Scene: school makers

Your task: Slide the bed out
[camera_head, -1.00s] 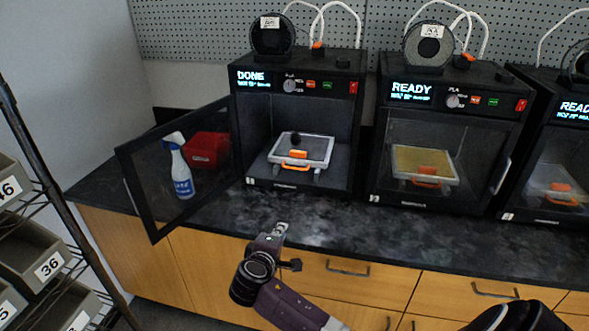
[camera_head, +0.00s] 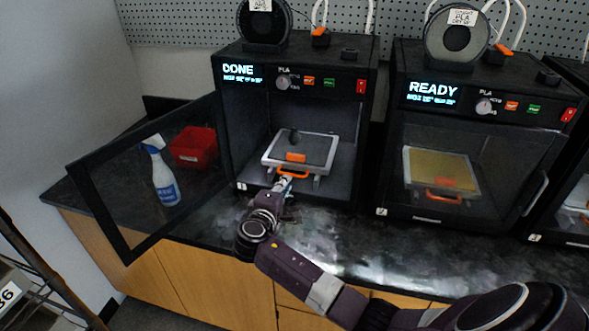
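The left printer (camera_head: 299,98) reads DONE, and its glass door (camera_head: 150,180) stands open to the left. Inside is the print bed (camera_head: 308,148), a grey plate in a pale frame with an orange handle (camera_head: 294,172) at its front. My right gripper (camera_head: 285,183) is at the front of the bed, just below the orange handle. Its fingers are small and partly hidden, so I cannot tell whether they are open or touch the handle. My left gripper is not in view.
A second printer (camera_head: 470,130) reading READY stands to the right with its door shut. A spray bottle (camera_head: 163,178) and a red bin (camera_head: 194,147) show on the counter through the open door's glass. The dark counter (camera_head: 390,250) is clear in front of the printers.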

